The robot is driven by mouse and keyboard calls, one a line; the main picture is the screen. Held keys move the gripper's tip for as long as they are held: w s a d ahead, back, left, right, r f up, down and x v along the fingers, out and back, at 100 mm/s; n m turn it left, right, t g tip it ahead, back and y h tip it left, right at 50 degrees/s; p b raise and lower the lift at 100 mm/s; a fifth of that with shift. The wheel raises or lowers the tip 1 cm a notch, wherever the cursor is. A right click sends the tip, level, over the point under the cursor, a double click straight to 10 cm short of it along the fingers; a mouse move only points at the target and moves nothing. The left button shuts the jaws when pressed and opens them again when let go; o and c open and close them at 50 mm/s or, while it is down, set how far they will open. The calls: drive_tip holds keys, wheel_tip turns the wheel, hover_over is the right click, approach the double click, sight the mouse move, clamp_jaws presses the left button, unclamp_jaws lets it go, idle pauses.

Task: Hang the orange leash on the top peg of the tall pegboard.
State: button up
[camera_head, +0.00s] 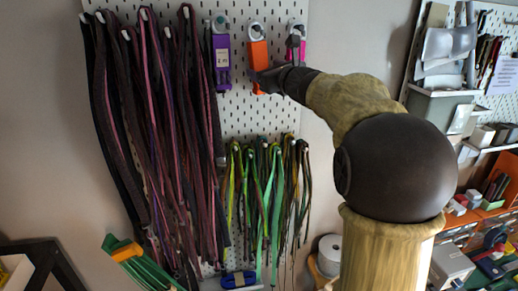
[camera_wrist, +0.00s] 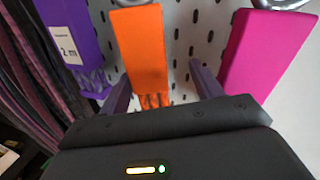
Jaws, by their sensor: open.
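The orange leash (camera_head: 258,52) is a flat orange block with a silver clip at its top, and it hangs near the top of the tall white pegboard (camera_head: 272,112). The peg behind its clip is too small to make out. My gripper (camera_head: 274,70) is at the leash's lower end with its fingers open. In the wrist view, the orange leash (camera_wrist: 146,48) lies between the spread fingers of my gripper (camera_wrist: 160,76), nearer the left one, with a gap to the right one. I cannot tell whether the left finger touches it.
A purple leash (camera_head: 221,60) hangs to the left and a pink one (camera_wrist: 268,50) close on the right, near my right finger. Dark cords (camera_head: 150,120) fill the board's left side. Green cords (camera_head: 268,190) hang below. Shelves stand at the right.

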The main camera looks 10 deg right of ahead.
drive_tip(key=shift+s+r+p, duration=0.2)
drive_tip(key=shift+r+p, duration=0.1)
drive_tip(key=shift+r, duration=0.05)
drive_tip(key=s+b, duration=0.3)
drive_tip(key=s, duration=0.6)
drive_tip(key=w+a+f+n+g+y, duration=0.1)
drive_tip(key=w+f+n+g+y, duration=0.1)
drive_tip(key=f, duration=0.9)
drive_tip(key=w+a+f+n+g+y+b, duration=0.1)
drive_tip(key=w+f+n+g+y, duration=0.1)
drive_tip(key=f, duration=0.9)
drive_tip(key=w+a+f+n+g+y, duration=0.1)
drive_tip(key=f+n+g+y, duration=0.2)
drive_tip(key=f, duration=0.8)
drive_tip(key=shift+w+a+f+n+g, duration=0.2)
drive_tip(key=shift+w+a+n+g, duration=0.3)
drive_tip(key=shift+g, duration=0.7)
drive_tip(key=shift+s+d, duration=0.1)
drive_tip(key=shift+d, duration=0.1)
